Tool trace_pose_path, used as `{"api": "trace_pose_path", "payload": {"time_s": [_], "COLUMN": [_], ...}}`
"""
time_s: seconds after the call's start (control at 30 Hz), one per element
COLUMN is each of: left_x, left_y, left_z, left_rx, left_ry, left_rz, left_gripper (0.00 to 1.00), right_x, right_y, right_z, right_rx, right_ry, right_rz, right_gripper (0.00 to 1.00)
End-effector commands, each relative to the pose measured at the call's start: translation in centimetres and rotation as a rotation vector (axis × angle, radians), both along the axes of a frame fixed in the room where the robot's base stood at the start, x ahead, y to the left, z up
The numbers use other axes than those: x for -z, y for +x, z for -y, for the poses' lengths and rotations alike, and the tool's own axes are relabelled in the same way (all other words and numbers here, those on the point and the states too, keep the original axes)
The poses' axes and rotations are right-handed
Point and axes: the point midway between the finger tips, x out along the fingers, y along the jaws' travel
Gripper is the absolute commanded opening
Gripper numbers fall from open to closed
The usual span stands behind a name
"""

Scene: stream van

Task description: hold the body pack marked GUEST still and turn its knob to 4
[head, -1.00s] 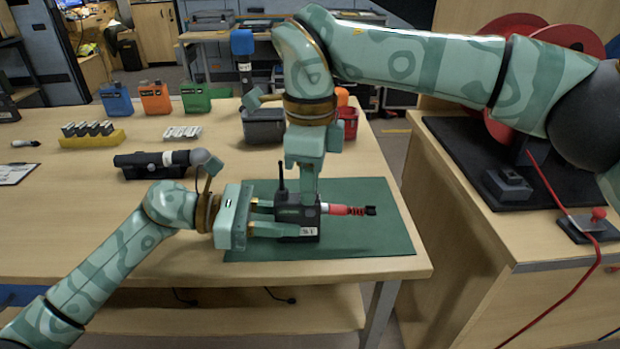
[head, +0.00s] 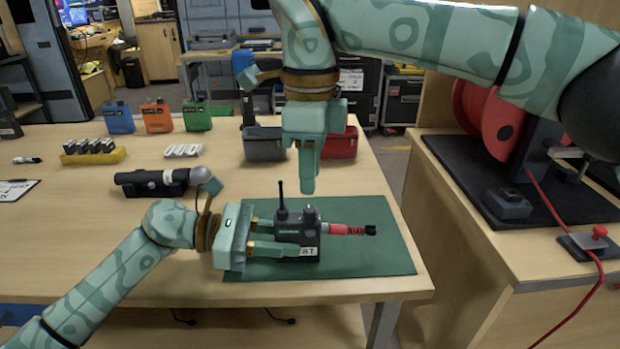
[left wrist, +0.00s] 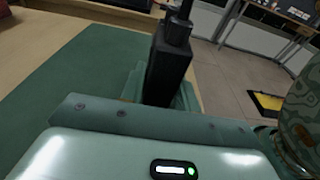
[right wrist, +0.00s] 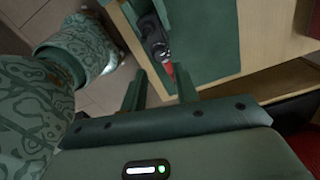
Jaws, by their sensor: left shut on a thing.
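The dark body pack (head: 290,229) stands on a green mat (head: 370,258), its white label showing only the letters "ST", the rest covered by a finger. A black antenna and a short round knob (head: 309,213) are on its top; a red and black plug (head: 350,230) sticks out to the right. My left gripper (head: 275,235) is shut on the pack from the left; the pack also shows in the left wrist view (left wrist: 166,68). My right gripper (head: 308,188) points down above the pack, clear of the knob. Its fingers are apart and empty in the right wrist view (right wrist: 160,90). The knob's setting is unreadable.
A black cylindrical device (head: 150,182) lies on a stand left of the mat. Blue (head: 118,118), orange (head: 156,116) and green (head: 197,116) packs stand farther back. Grey (head: 264,145) and red (head: 342,146) bins are behind the mat. The mat's right side is clear.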

Motion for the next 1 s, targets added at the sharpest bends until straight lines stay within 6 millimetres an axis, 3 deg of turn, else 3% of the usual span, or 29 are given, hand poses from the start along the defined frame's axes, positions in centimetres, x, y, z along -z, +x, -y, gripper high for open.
{"api": "trace_pose_path", "payload": {"time_s": [0.37, 0.4, 0.47, 0.77, 0.87, 1.0], "left_x": [0.2, 0.2, 0.2, 0.0, -0.1, -0.4], "left_y": [-0.1, -0.1, -0.1, 0.0, 0.0, 0.1], "left_z": [0.0, 0.0, 0.0, -0.1, -1.0, -3.8], "left_rx": [0.002, 0.002, 0.002, 0.000, -0.001, -0.004], "left_ry": [0.002, 0.002, 0.002, 0.001, 0.002, 0.004], "left_rz": [-0.003, -0.003, -0.003, -0.001, -0.001, -0.001], "left_gripper": [0.02, 0.40, 0.56, 0.57, 0.57, 0.57], "right_x": [-0.1, -0.1, -0.1, -0.1, -0.2, -0.2], "right_y": [0.0, 0.0, 0.0, 0.0, 0.0, 0.0], "right_z": [0.0, 0.0, 0.0, 0.0, 0.0, 0.0], "right_rx": [-0.001, -0.001, -0.001, -0.001, -0.001, -0.001], "right_ry": [0.000, 0.000, 0.000, 0.000, 0.000, 0.000], "right_rz": [-0.001, -0.001, -0.001, 0.000, 0.000, 0.000], "right_gripper": [0.30, 0.30, 0.30, 0.30, 0.30, 0.30]}}
